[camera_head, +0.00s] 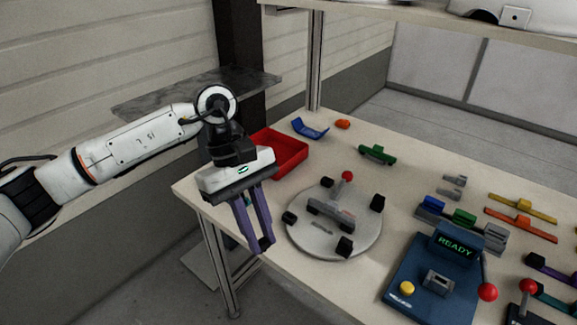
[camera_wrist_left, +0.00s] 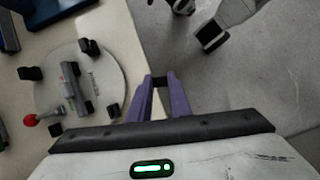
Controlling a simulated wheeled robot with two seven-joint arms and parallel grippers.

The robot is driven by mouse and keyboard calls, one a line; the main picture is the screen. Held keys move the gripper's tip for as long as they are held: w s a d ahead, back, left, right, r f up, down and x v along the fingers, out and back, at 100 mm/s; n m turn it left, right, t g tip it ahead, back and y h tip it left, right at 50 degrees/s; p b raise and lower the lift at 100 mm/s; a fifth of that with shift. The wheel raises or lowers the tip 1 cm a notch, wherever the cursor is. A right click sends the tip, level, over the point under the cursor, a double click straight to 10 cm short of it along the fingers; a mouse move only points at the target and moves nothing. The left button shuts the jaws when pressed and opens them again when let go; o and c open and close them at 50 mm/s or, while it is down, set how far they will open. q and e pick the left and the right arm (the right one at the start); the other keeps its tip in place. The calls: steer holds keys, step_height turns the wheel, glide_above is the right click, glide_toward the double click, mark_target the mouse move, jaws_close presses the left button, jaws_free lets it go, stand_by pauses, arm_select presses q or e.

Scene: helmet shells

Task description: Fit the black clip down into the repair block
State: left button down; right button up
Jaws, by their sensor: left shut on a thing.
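My left gripper (camera_head: 261,248) points down off the front left edge of the table, left of the round plate. Its purple fingers are shut on a small black piece, likely the black clip (camera_head: 258,243), which also shows between the fingertips in the left wrist view (camera_wrist_left: 160,82). A grey block (camera_head: 331,214), likely the repair block, lies across the middle of the round grey plate (camera_head: 320,247); it also shows in the left wrist view (camera_wrist_left: 76,92). Clip and block are well apart. My right gripper is in neither view.
Black posts (camera_head: 377,202) stand around the plate's rim, and a red-knobbed lever (camera_head: 347,176) stands at its back. A red tray (camera_head: 290,148) is behind my gripper. A blue station (camera_head: 408,266) reading READY stands right. Coloured clips and rails lie farther right.

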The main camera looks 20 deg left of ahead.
arm_select(q)
steer(key=w+d+r+n+t+y+p, duration=0.1)
steer(key=w+n, duration=0.4)
steer(key=n, duration=0.5)
steer(key=w+r+n+t+y+p, duration=0.1)
steer(key=w+r+n+t, duration=0.3)
steer(key=n, duration=0.6)
steer(key=shift+w+d+r+t+y+p, duration=0.2)
steer(key=shift+w+d+t+y+p, duration=0.15)
steer(key=shift+w+t, duration=0.55)
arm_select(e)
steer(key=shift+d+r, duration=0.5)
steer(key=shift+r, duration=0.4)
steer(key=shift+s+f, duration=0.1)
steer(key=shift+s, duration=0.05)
arm_select(q)
step_height(320, 180, down, 4)
steer(key=b, duration=0.3)
steer(key=shift+r+b, duration=0.15)
steer(key=shift+b, duration=0.25)
steer(key=shift+f+b, duration=0.6)
steer(key=shift+f, duration=0.45)
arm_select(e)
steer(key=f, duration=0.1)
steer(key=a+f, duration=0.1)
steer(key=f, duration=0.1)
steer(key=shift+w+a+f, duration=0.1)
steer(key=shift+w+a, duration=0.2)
